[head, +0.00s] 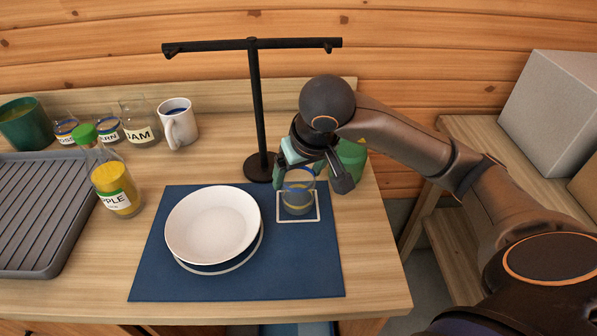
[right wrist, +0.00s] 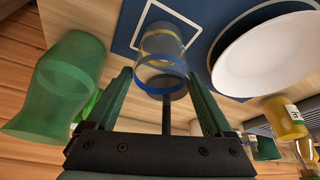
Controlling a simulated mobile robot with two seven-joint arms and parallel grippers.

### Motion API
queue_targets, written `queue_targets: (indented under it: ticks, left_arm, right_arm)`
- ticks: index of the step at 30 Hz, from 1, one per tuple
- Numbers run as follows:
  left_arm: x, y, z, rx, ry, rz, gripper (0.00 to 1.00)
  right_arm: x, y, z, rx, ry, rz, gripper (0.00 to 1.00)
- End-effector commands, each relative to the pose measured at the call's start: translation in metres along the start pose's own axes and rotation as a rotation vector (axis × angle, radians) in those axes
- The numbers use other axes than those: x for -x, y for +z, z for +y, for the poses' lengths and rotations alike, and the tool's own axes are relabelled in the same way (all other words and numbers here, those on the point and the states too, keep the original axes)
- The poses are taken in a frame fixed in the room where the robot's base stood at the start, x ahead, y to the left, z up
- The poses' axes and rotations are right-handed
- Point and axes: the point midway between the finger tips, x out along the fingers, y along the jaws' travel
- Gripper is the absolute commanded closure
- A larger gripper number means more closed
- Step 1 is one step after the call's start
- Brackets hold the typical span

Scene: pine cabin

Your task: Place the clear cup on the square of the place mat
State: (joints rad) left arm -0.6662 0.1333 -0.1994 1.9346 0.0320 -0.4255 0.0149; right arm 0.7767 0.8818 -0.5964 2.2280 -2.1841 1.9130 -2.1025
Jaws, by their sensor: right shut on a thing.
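The clear cup (head: 298,199) has a blue rim and a yellow band and looks upright. My right gripper (head: 309,178) is shut on it near its rim, from behind. The cup is over the white-outlined square (head: 284,220) on the blue place mat (head: 160,279). I cannot tell whether its base touches the mat or is just above it. In the right wrist view the cup (right wrist: 160,72) sits between the two green fingers (right wrist: 163,100), with the white outline (right wrist: 190,32) beside it. My left gripper is not in view.
A green glass (head: 350,156) stands just behind the gripper. A black stand (head: 257,110) rises behind the mat. A juice bottle (head: 116,185), a mug (head: 180,127) and a grey rack (head: 40,210) are at left.

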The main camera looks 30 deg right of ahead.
Motion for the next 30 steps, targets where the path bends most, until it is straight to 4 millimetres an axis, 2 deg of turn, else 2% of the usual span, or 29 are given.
queue_targets:
  ticks: [1, 2, 5, 13, 17, 27, 30]
  left_arm:
    - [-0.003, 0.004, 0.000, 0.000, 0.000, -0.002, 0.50]
    - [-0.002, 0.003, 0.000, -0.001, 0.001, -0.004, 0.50]
    - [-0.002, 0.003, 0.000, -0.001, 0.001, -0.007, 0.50]
    - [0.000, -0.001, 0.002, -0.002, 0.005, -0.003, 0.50]
    - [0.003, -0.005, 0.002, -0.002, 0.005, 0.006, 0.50]
    - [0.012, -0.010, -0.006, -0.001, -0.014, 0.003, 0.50]
    - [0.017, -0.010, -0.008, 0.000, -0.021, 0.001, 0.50]
  right_arm:
    - [-0.004, 0.001, 0.000, 0.000, 0.000, 0.001, 0.69]
    - [-0.002, 0.001, 0.000, 0.000, 0.000, 0.001, 0.12]
    - [-0.002, 0.001, 0.000, 0.000, 0.000, 0.000, 0.01]
    - [-0.001, 0.000, 0.000, 0.000, 0.000, -0.001, 0.00]
    - [0.008, -0.002, 0.000, 0.000, 0.000, 0.002, 0.00]
    - [0.080, -0.004, 0.000, 0.001, 0.002, 0.008, 0.00]
    - [0.096, -0.003, 0.001, 0.000, 0.003, 0.006, 0.00]
